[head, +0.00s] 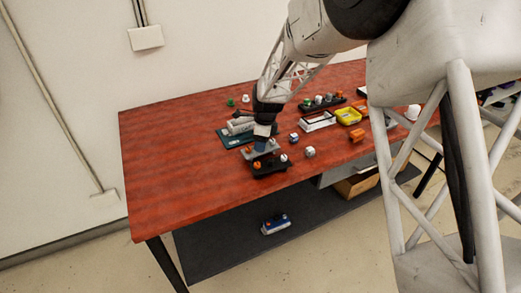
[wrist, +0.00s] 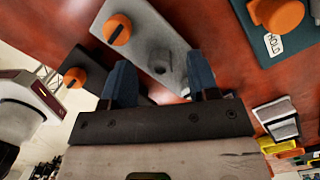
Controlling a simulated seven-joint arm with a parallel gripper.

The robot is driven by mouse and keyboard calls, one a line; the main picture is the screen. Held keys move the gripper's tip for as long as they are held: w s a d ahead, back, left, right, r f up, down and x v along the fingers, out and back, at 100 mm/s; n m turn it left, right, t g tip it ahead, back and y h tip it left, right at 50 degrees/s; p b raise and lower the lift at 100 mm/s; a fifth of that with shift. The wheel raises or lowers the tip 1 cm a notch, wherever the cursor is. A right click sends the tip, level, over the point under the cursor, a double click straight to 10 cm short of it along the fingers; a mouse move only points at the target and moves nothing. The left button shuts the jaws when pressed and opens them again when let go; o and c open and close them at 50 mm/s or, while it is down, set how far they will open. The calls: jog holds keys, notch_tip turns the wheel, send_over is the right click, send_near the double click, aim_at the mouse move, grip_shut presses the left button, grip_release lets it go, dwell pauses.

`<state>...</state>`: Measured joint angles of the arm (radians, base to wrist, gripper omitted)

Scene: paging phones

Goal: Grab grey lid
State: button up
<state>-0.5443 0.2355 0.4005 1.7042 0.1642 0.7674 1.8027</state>
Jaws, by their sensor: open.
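A flat grey piece (wrist: 172,45) with an orange knob (wrist: 117,29) and a dark round mark fills the upper middle of the wrist view. It looks like the grey lid. In the head view the grey piece (head: 264,153) lies by the dark base, partly hidden by my gripper (head: 263,137). In the wrist view my gripper (wrist: 160,80) is open. Its two blue fingers stand on either side of the grey piece's near end, and I cannot tell whether they touch it.
A dark base (head: 271,170) with orange and white knobs lies in front. A teal board (head: 228,138) is to the left. A yellow tray (head: 348,116), a white frame (head: 318,122) and an orange part (head: 357,135) lie to the right. The red table's left side (head: 165,150) is clear.

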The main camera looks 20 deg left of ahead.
jog(key=shift+f, duration=0.35)
dwell(0.3)
grip_shut()
jog(key=shift+r, duration=0.15)
notch_tip(320, 180, up, 10)
dwell(0.8)
dwell(0.4)
